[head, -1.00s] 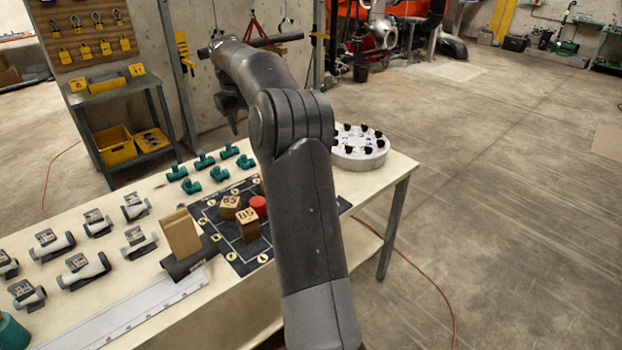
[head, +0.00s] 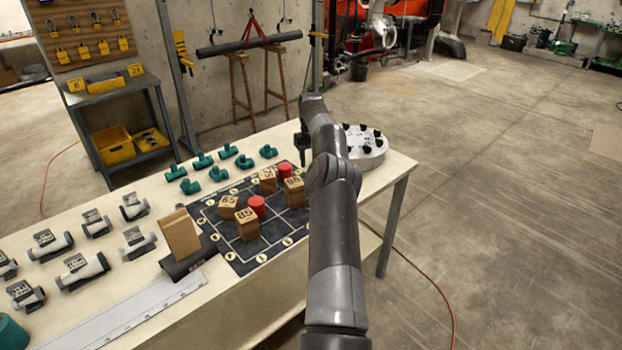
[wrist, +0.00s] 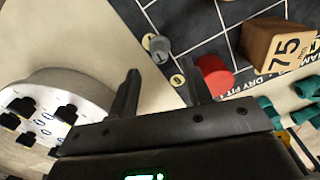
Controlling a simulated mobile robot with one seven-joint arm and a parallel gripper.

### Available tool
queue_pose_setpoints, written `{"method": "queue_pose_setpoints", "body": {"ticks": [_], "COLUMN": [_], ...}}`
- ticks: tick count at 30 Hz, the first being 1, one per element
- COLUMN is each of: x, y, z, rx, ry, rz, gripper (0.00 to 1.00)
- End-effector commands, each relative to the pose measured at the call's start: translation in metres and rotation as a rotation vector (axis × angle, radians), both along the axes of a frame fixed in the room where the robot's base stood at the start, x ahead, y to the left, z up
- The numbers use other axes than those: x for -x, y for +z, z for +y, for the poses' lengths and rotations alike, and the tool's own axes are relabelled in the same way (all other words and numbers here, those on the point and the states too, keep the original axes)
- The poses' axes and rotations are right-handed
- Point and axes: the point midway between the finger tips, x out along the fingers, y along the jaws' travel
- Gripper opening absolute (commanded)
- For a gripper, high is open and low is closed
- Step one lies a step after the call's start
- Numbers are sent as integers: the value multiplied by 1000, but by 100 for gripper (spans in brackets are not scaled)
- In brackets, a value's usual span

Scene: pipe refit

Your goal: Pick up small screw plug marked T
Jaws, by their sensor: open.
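My gripper (wrist: 161,88) is open and empty in the wrist view, its two dark fingers apart above the table. A small grey round piece (wrist: 158,45) with a paler end lies just beyond the fingertips, near the edge of the dark grid mat (wrist: 185,22). It may be the small screw plug, but I cannot read a T on it. In the head view my gripper (head: 303,145) hangs over the right end of the mat, and my arm hides that area.
A round pale stand (head: 368,157) with black knobs stands at the table's right end. It also shows in the wrist view (wrist: 85,92). Wooden blocks (head: 247,224) and red cylinders (head: 256,206) stand on the mat. Green pipe fittings (head: 217,173) lie behind it.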

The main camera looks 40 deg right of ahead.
Motion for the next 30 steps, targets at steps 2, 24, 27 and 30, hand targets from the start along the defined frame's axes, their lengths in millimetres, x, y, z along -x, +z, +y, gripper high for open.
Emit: {"method": "queue_pose_setpoints", "body": {"ticks": [2, 24, 27, 30], "x": [1, 0, 0, 0], "y": [-12, -78, -78, -78], "z": [0, -1, -1, -1], "rx": [-2, 2, 2, 2], "ry": [-1, 0, -1, -1], "rz": [0, -2, -2, -2], "gripper": [45, 45, 45, 37]}}
